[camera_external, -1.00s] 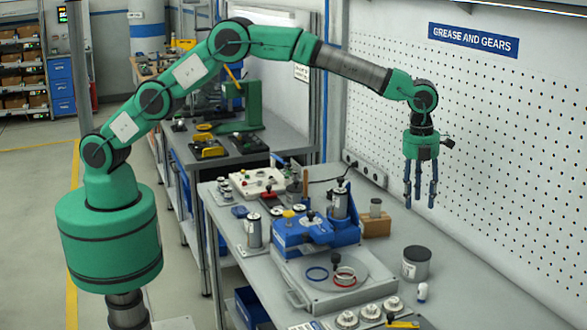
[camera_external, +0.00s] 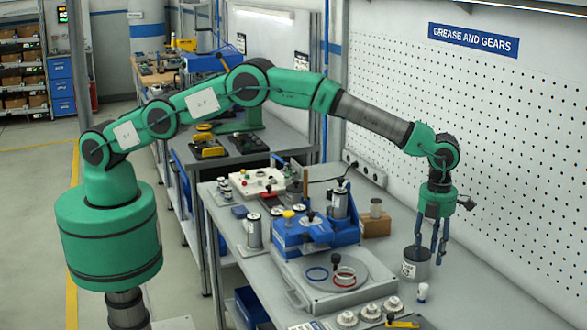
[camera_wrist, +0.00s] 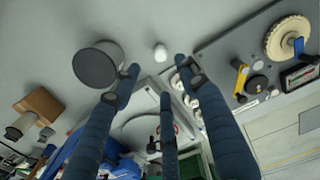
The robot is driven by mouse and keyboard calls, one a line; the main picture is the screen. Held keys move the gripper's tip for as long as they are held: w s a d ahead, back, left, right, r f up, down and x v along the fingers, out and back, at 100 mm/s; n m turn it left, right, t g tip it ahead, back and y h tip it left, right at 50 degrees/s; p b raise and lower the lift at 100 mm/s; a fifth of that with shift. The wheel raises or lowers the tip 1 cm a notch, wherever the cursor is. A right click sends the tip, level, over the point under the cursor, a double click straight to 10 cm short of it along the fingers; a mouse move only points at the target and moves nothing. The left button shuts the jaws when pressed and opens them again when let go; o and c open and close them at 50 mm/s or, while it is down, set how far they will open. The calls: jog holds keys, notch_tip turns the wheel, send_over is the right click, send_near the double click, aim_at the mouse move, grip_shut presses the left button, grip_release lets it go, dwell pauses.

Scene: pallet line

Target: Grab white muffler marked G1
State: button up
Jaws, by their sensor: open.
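A small white upright piece (camera_external: 422,292), likely the white muffler, stands on the grey bench just in front of a grey can. No G1 mark is legible on it. It also shows in the wrist view (camera_wrist: 160,52), just beyond my fingertips and between them. My three-fingered gripper (camera_external: 434,246) points down with its blue fingers spread and empty. It is above the bench, behind and above the white piece and close to the can. In the wrist view my gripper (camera_wrist: 158,80) has nothing between its fingers.
A blue fixture (camera_external: 305,238), a light plate with rings (camera_external: 340,278) and a row of round white-metal parts (camera_external: 370,312) lie to the left and front. The bench right of the can is bare.

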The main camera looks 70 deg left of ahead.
aim_at(424, 285)
jog(key=shift+f, duration=4.3)
jog(key=shift+f, duration=0.1)
jog(key=shift+s+f, duration=0.15)
jog(key=shift+f, duration=2.3)
jog(key=shift+c, duration=0.3)
grip_shut()
